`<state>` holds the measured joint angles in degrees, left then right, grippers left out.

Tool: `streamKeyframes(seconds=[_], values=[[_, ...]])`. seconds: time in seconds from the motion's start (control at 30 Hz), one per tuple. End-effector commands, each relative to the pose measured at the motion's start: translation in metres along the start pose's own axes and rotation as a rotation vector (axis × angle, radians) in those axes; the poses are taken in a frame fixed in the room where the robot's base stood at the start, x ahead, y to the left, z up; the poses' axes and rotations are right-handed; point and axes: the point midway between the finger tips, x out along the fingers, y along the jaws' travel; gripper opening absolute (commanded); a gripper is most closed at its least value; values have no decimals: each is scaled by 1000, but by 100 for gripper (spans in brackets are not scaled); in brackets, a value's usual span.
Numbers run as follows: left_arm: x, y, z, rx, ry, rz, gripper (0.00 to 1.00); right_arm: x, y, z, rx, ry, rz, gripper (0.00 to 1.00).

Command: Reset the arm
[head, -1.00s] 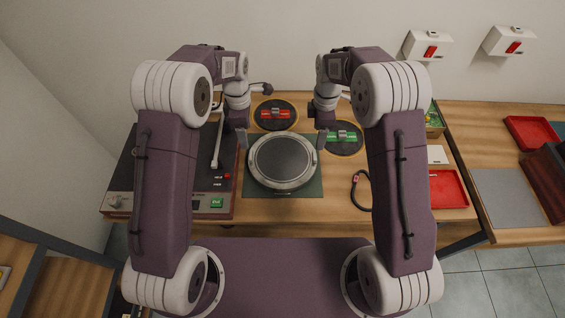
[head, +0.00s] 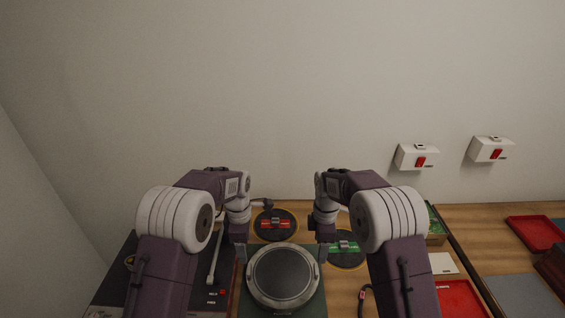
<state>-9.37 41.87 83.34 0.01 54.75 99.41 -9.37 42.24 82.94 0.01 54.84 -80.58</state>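My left gripper (head: 241,252) points down at the left edge of a round grey disc with a pale rim (head: 283,276). My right gripper (head: 323,252) points down at its right edge. I cannot tell whether either touches the disc, and the finger gaps do not show. A dark deck (head: 118,283) stands at the left, partly hidden by my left arm. A slim silver tonearm (head: 215,263) lies along its right side, near a small red button (head: 222,292).
Behind the disc lie black round pads with a red piece (head: 275,224) and a green piece (head: 344,246). A dark cable (head: 363,298) and a red tray (head: 461,298) are at the right. White boxes with red switches (head: 417,157) hang on the wall.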

Motion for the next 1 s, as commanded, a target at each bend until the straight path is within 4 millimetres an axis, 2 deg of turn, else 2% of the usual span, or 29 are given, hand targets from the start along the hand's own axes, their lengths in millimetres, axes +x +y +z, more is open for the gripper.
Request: streamKeyframes(seconds=[0.07, 0.13, 0.17, 0.27, 0.33, 0.47, 0.5, 0.6, 0.7, 0.83, 1.0], values=[[-10, 4, -4, -11, -4, 22, 65, -10, 5, 4, 11, 3, 22, 65], [-34, 10, -10, -26, -10, 69, 65, -34, 10, 10, 26, 10, 69, 65], [-44, 5, -15, -34, -11, 77, 65, -44, 5, 15, 34, 12, 78, 65], [-66, -29, -32, -46, -13, 85, 65, -67, -29, 32, 87, 15, 86, 65], [-72, -58, -42, 42, -11, 90, 65, -73, -58, 42, 205, 22, 90, 65], [-65, -122, -56, 375, 3, 97, 65, -67, -122, 56, 559, 43, 91, 65], [-59, -144, -59, 522, 9, 97, 65, -60, -145, 59, 702, 50, 87, 65], [-38, -191, -63, 895, 21, 85, 65, -40, -192, 63, 1043, 59, 68, 65], [-20, -216, -63, 1214, 24, 65, 65, -22, -217, 63, 1314, 57, 44, 65], [-19, -210, -63, 1465, 60, 94, 65, -20, -211, 63, 1526, 91, 68, 65], [-19, -208, -63, 1551, 68, 96, 65, -20, -209, 63, 1596, 98, 69, 65]])
